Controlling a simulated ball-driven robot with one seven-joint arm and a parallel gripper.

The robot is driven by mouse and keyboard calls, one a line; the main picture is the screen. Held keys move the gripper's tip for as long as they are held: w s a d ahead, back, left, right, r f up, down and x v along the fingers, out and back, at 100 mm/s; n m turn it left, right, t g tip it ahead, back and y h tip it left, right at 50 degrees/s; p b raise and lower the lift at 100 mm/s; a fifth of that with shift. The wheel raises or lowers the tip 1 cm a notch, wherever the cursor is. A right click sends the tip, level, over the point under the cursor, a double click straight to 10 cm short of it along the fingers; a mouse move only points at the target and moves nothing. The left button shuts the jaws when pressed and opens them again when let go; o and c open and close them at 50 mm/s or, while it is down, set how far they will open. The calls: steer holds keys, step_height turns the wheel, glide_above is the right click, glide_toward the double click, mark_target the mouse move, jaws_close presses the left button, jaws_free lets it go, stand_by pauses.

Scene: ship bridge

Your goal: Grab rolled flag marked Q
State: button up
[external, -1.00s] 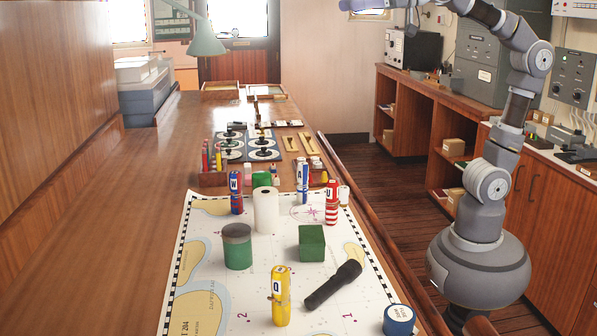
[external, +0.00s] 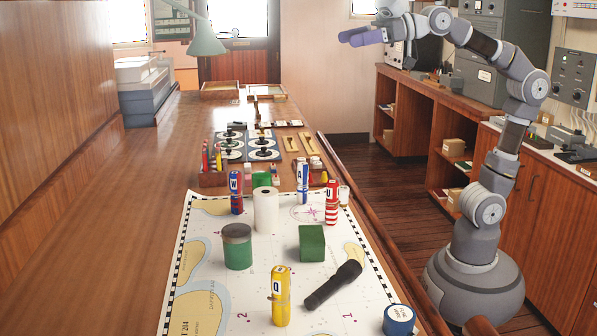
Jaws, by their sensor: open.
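The rolled flag marked Q (external: 281,297) is yellow with a dark-lettered label and stands upright on the chart near its front middle. Other rolled flags stand farther back: one marked W (external: 236,193), one marked A (external: 302,184) and one marked U (external: 332,203). My gripper (external: 352,37) is open and empty, raised high at the top of the view, far behind and above the Q flag. Its purple fingers point left.
A black flashlight (external: 333,286) lies just right of the Q flag. The wooden table (external: 150,200) is clear at left.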

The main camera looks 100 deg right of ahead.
steer(key=c, duration=0.6)
steer(key=w+a+f+m+g+y+p, duration=0.25)
steer(key=w+a+m+p, duration=0.35)
steer(key=w, duration=0.4)
steer(key=m+g+y+p, duration=0.2)
steer(key=m+g+p, duration=0.6)
steer(key=m+p, duration=1.2)
glide_above(274, 301)
steer(key=s+d, duration=0.4)
step_height(274, 301, down, 31)
steer(key=shift+d, duration=0.1)
steer(key=shift+m, duration=0.5)
steer(key=x, duration=0.3)
steer(key=b+x, duration=0.1)
steer(key=x, duration=0.2)
steer(key=s+b+x, duration=0.1)
steer(key=x, duration=0.2)
steer(key=shift+d+f, duration=0.1)
steer(key=shift+f, duration=0.15)
steer(key=shift+r, duration=0.1)
